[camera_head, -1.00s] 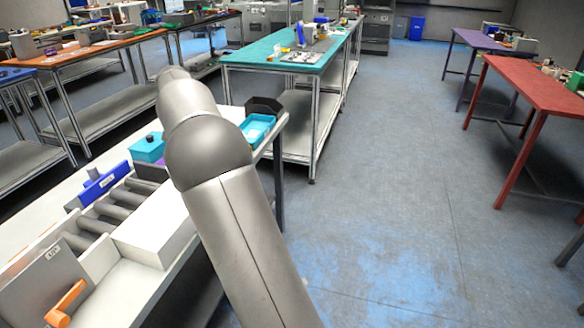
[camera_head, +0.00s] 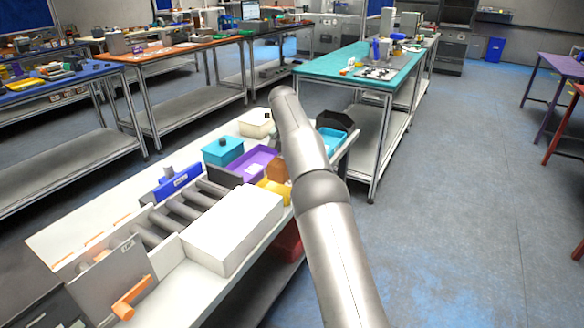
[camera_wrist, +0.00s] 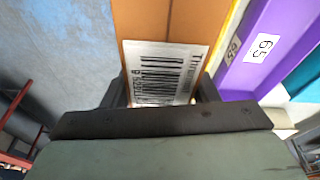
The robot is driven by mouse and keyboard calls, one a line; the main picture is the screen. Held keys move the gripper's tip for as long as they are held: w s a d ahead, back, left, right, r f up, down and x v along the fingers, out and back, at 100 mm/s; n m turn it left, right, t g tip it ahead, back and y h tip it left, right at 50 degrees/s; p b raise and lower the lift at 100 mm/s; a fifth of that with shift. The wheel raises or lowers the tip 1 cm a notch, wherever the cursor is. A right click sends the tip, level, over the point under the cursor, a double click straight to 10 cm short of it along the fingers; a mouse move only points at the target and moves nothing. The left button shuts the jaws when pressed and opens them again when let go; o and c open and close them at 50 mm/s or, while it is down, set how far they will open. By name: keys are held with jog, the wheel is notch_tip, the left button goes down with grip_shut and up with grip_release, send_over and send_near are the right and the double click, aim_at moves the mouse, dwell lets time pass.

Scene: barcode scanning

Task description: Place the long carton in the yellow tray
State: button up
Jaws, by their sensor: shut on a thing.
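The long carton (camera_wrist: 170,22) is orange-brown with a white barcode label (camera_wrist: 160,72) and fills the top middle of the wrist view. My gripper (camera_wrist: 160,95) is shut on it, with dark fingers at both sides of the labelled end. In the head view the carton (camera_head: 281,166) shows just left of my arm, above or at the yellow tray (camera_head: 272,191); I cannot tell whether they touch. The yellow tray is partly hidden behind the carton, the white box and my arm. My gripper is hidden behind my arm in the head view.
A purple tray (camera_head: 252,164) lies beside the yellow one, also in the wrist view (camera_wrist: 262,50). Close by are a teal box (camera_head: 222,151), a teal tray (camera_head: 331,141), a large white box (camera_head: 234,230) and rollers (camera_head: 180,219). Open floor lies at right.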

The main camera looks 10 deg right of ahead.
jog(key=w+f+p, duration=0.3)
jog(key=p, duration=0.1)
jog(key=shift+f, duration=0.1)
jog(key=shift+w+p, duration=0.25)
jog(key=shift+p, duration=0.85)
jog(key=p, duration=0.3)
jog(key=shift+w+f, duration=0.25)
jog(key=shift+f, duration=0.05)
jog(key=shift+w+d+f+p, duration=0.1)
jog(key=shift+w+f+p, duration=0.1)
jog(key=shift+f+p, duration=0.45)
jog(key=shift+r+p, duration=0.1)
jog(key=shift+p, duration=0.7)
jog(key=shift+w+p, duration=0.1)
jog(key=shift+p, duration=0.65)
notch_tip(320, 180, down, 2)
jog(key=shift+f+b, duration=0.15)
jog(key=shift+b, duration=0.5)
jog(key=shift+f+p, duration=0.3)
jog(key=shift+f, duration=0.35)
jog(key=shift+f, duration=0.1)
